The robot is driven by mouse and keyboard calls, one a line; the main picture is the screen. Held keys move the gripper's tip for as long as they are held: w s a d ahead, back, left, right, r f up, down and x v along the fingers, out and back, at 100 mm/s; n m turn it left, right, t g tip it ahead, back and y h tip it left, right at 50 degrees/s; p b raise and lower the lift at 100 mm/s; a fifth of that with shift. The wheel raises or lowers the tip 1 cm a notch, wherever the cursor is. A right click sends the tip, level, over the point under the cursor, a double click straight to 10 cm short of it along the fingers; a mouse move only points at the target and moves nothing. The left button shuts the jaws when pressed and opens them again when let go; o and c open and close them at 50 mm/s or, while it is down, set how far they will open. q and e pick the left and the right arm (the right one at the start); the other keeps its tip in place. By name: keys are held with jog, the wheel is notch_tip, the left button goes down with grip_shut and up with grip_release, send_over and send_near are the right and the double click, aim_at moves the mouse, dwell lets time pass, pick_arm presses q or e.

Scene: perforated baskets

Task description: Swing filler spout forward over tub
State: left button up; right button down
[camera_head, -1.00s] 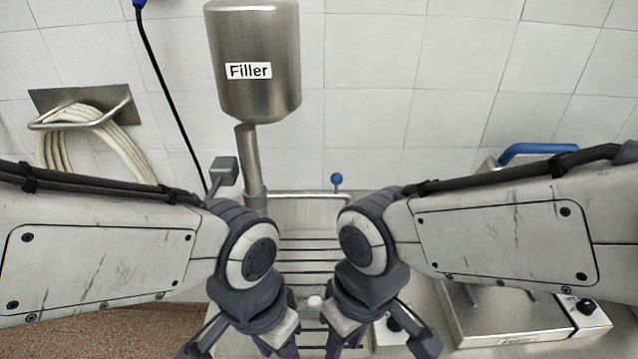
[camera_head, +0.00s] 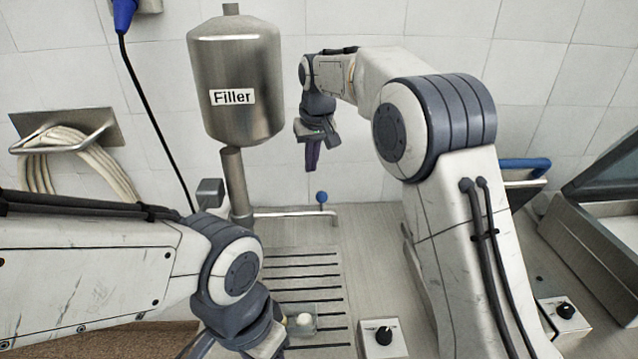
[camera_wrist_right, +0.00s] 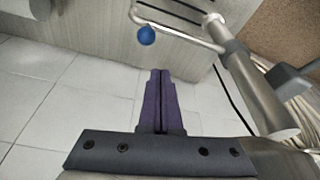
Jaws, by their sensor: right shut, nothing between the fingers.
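The filler spout (camera_head: 295,213) is a thin metal pipe running right from the filler's post along the wall side, with a blue knob (camera_head: 322,197) standing near its end. The spout (camera_wrist_right: 178,38) and blue knob (camera_wrist_right: 146,35) also show in the right wrist view. A small clear tub (camera_head: 308,331) with a white item in it sits on the slotted grate, partly hidden by my left arm. My right gripper (camera_head: 312,168) is shut and empty, in the air above the knob and apart from it. My left gripper (camera_head: 265,345) is low beside the tub; its fingers are hidden.
The steel filler tank (camera_head: 238,85) stands above its post (camera_head: 236,180). A slotted grate (camera_head: 300,262) lies in front. A control box with a black dial (camera_head: 383,338) is right of the tub. A hose (camera_head: 75,155) hangs on the wall at left.

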jog(key=shift+m, duration=0.3)
jog(key=w+d, duration=0.2)
jog(key=w, duration=0.1)
jog(key=shift+w, duration=0.25)
jog(key=shift+f, duration=0.1)
notch_tip(320, 180, down, 8)
jog(key=s+p, duration=0.1)
jog(key=p, duration=0.4)
jog(key=shift+f, duration=0.25)
jog(key=shift+d, duration=0.15)
